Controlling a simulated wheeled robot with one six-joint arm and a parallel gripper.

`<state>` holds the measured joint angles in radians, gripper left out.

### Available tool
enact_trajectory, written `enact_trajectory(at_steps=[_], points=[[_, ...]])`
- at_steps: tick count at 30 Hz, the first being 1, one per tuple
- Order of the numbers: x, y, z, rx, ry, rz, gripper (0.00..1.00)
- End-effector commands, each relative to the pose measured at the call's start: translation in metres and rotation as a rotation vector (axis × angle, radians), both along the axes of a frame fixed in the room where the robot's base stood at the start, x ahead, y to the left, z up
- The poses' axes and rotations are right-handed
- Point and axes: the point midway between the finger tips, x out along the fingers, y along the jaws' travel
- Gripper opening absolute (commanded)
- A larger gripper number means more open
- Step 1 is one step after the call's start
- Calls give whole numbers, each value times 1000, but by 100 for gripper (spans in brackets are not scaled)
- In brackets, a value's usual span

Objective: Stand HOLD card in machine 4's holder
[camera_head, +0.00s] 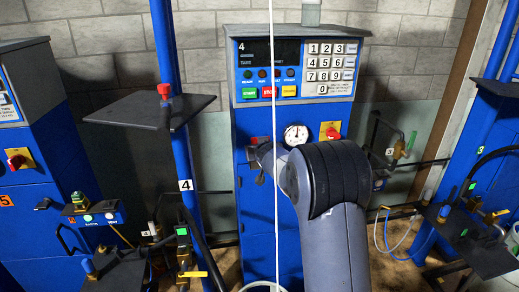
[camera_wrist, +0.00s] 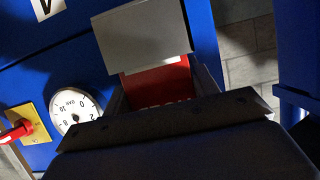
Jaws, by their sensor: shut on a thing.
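In the wrist view my gripper (camera_wrist: 162,92) is shut on a red card (camera_wrist: 158,80), with pale lettering partly cut off at its lower edge. A plain grey plate (camera_wrist: 145,36) covers the card's far part. I cannot tell whether this plate is part of the holder, or whether the card is seated in it. Machine 4 (camera_head: 290,210) is the blue cabinet in the middle of the head view. There my arm reaches its front beside the gauge (camera_head: 296,134); the gauge (camera_wrist: 74,108) is left of the card in the wrist view. My arm hides most of the gripper in the head view.
A red-handled switch on a yellow plate (camera_head: 330,131) is right of the gauge. Above are the keypad (camera_head: 329,62) and coloured buttons. A blue post with a dark shelf (camera_head: 135,109) stands left. Hoses and another blue machine (camera_head: 480,170) are at right.

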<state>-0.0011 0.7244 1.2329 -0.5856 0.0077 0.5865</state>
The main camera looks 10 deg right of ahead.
Motion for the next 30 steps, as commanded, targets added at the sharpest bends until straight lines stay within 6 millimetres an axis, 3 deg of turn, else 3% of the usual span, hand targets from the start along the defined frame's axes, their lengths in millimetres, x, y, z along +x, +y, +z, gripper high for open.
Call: enact_trajectory(at_steps=[14, 15, 24, 30], points=[[0, 0, -5, 0, 0, 0, 34], [0, 0, -5, 0, 0, 0, 57], [0, 0, -5, 0, 0, 0, 81], [0, 0, -5, 0, 0, 0, 81]])
